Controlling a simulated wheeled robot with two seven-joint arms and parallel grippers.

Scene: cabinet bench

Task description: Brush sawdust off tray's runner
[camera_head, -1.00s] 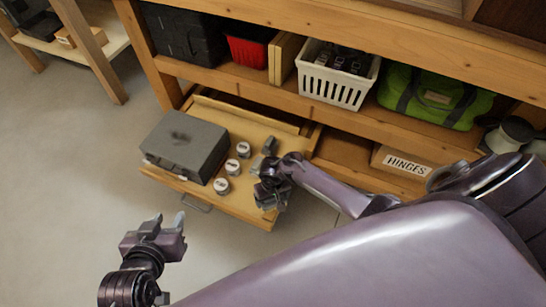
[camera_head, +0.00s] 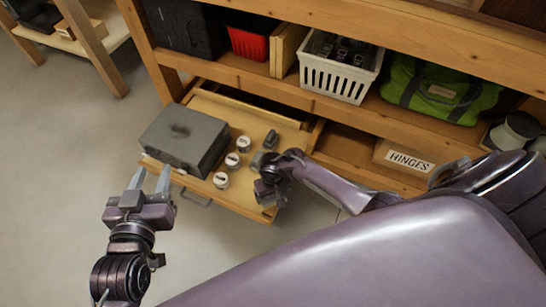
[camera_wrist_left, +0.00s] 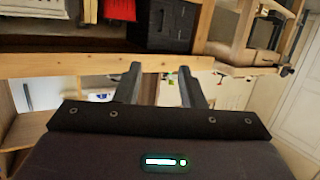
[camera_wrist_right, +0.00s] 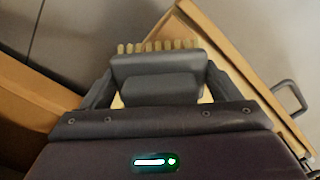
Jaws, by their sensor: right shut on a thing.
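The wooden tray (camera_head: 243,207) is pulled out from under the bench, and part of it shows in the right wrist view (camera_wrist_right: 226,54). A grey metal box (camera_head: 183,140), several white-lidded tins (camera_head: 232,160) and a small dark grey object (camera_head: 271,139) stand on it. My right gripper (camera_head: 266,188) is low at the tray's right front corner. In the right wrist view it is shut on a grey brush (camera_wrist_right: 156,76) with pale bristles pointing away. My left gripper (camera_head: 150,180) is open and empty, in front of the tray at left. I cannot make out sawdust or the runner.
The shelf above holds a black case (camera_head: 183,27), a red bin (camera_head: 249,42), a white basket (camera_head: 336,76) and a green bag (camera_head: 440,92). A box labelled HINGES (camera_head: 407,160) is right of the tray. The floor (camera_head: 60,170) at left is clear.

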